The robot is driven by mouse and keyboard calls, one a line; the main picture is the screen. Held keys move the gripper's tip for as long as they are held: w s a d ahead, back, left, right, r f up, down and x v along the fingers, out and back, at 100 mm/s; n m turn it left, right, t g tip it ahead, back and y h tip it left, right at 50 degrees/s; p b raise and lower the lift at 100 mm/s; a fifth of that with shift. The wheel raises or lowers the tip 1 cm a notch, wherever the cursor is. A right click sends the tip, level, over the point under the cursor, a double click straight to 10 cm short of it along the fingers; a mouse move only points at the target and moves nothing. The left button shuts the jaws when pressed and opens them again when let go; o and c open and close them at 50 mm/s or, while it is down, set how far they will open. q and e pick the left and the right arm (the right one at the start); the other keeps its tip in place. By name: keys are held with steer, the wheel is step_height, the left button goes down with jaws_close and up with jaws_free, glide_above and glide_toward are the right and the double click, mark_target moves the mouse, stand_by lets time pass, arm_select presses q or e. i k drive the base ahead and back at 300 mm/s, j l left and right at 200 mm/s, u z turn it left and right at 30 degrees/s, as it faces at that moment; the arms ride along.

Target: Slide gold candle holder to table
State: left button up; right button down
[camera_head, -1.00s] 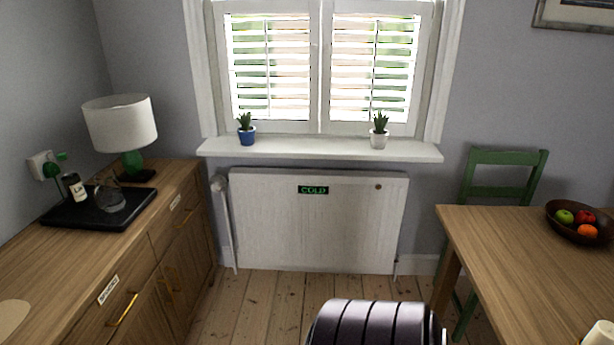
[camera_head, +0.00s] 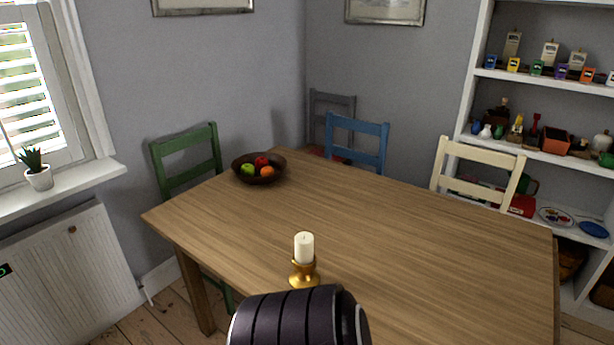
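The gold candle holder (camera_head: 303,273) stands upright near the front edge of the wooden table (camera_head: 400,226) in the head view. A white candle (camera_head: 304,247) stands in it. My own dark ribbed part at the bottom of the view comes close to the holder's base in the picture. I cannot tell how far apart they are. Neither of my grippers shows in this view.
A dark bowl of fruit (camera_head: 259,169) sits at the table's far left corner. Green (camera_head: 187,160), blue (camera_head: 357,144) and cream (camera_head: 478,172) chairs stand around the table. A white shelf unit (camera_head: 540,154) is at the right. The table's middle is clear.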

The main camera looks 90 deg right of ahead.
mark_target(302, 276)
steer(key=z, duration=2.7)
